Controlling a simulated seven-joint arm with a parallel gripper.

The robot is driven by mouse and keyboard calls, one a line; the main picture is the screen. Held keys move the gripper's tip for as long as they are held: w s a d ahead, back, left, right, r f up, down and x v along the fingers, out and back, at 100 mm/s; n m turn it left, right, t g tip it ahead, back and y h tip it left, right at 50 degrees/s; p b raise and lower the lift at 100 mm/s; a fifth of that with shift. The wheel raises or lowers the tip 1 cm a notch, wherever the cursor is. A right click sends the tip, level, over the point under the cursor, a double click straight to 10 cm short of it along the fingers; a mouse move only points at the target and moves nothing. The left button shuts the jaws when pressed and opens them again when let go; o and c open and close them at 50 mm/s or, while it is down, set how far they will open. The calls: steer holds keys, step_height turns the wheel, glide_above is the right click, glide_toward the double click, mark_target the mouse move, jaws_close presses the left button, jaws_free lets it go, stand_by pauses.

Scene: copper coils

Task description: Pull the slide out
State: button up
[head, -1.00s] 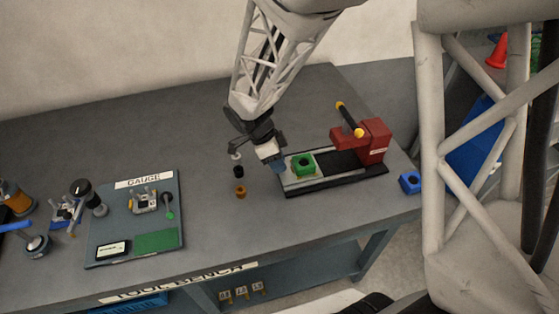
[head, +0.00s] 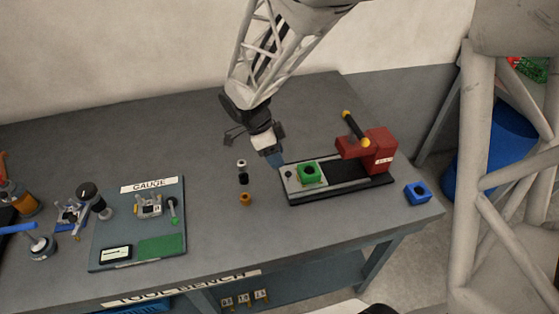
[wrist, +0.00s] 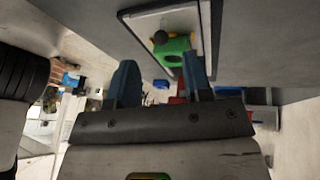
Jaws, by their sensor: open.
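The slide (head: 293,185) is a light grey plate in a black base, carrying a green block (head: 309,173) with a dark round hole. A small dark knob (head: 289,174) stands at its left end. A red press (head: 380,150) stands over the base's right part. My gripper (head: 274,159) is open, just left of and behind the slide's left end, apart from the knob as far as I can tell. In the wrist view, the blue fingers (wrist: 160,82) are spread, with the green block (wrist: 172,50) beyond them.
A black-and-white cylinder (head: 243,172) and an orange piece (head: 245,199) stand left of the slide. A blue block (head: 417,193) sits near the table's right edge. The gauge board (head: 135,230) lies at left. The bench behind the gripper is clear.

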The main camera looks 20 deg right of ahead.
steer(key=shift+v, duration=1.15)
steer(key=s+d+r+n+t+y, duration=0.2)
steer(key=s+r+n, duration=0.6)
steer(key=s+n, duration=0.1)
steer(key=s+d+r+n+t+y, duration=0.1)
steer(key=s+d+r+n+t, duration=0.2)
steer(key=s+r+n, duration=0.4)
steer(key=s+n, duration=0.3)
steer(key=s, duration=0.1)
steer(key=shift+d+r+n+t+y, duration=0.25)
steer(key=shift+r+n+t+y, duration=0.05)
steer(key=shift+r+y, duration=0.1)
